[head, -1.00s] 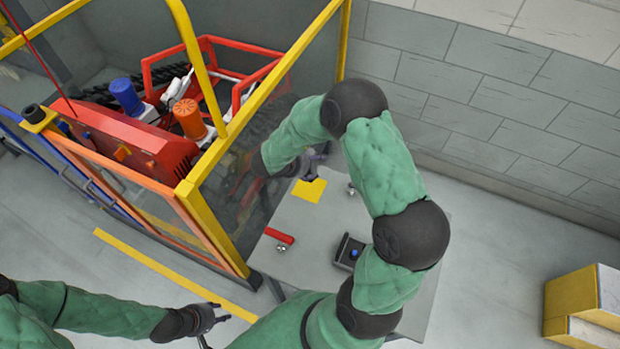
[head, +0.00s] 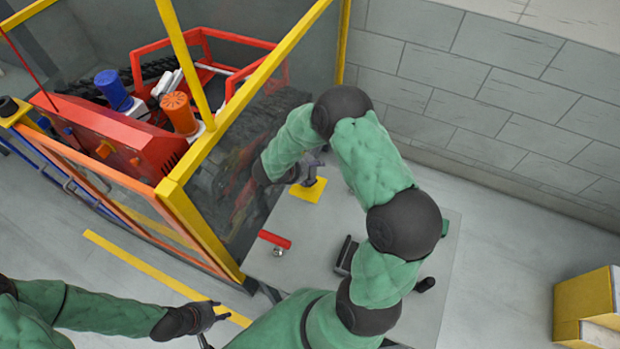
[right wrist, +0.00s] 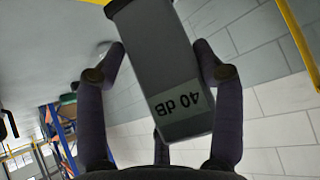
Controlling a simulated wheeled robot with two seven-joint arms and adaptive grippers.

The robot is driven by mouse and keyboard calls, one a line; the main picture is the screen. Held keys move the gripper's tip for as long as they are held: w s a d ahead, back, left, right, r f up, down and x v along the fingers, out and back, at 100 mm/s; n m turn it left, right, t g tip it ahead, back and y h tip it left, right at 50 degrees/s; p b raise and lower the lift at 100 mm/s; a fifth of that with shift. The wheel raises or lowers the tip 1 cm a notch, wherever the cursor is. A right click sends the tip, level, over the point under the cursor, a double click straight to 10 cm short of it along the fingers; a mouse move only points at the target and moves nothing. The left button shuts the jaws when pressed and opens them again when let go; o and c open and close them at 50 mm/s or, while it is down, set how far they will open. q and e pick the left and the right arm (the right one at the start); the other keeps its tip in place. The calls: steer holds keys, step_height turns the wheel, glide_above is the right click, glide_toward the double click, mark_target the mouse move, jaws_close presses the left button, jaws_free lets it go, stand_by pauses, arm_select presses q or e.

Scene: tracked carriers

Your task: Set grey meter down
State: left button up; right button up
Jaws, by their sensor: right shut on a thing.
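My right gripper (head: 308,174) is over the yellow square (head: 306,193) on the grey table (head: 310,225). In the right wrist view, its fingers (right wrist: 160,72) are shut around the grey meter (right wrist: 158,60), a dark grey box with a "40 dB" display that reads upside down. In the head view the meter is hard to make out by the hand, and I cannot tell whether it touches the square. My left gripper (head: 208,315) hangs low at the left, away from the table; its fingers are too small to judge.
A red-handled tool (head: 274,240) and a small metal knob (head: 278,252) lie on the table's left part. A black device (head: 346,254) is partly behind my right arm. A yellow-framed enclosure (head: 215,150) with red machinery borders the table's left. Yellow boxes (head: 585,305) stand far right.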

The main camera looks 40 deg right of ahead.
mark_target(310, 176)
steer(key=shift+f+b, duration=0.45)
steer(key=shift+f, duration=1.5)
steer(key=shift+f, duration=0.15)
steer(key=o, duration=1.7)
steer(key=shift+a+r, duration=0.2)
steer(key=shift+r, duration=0.15)
steer(key=p+v, duration=0.2)
steer(key=v, duration=0.9)
steer(key=shift+r+p, duration=0.2)
steer(key=shift+p, duration=0.15)
steer(key=shift+a, duration=0.1)
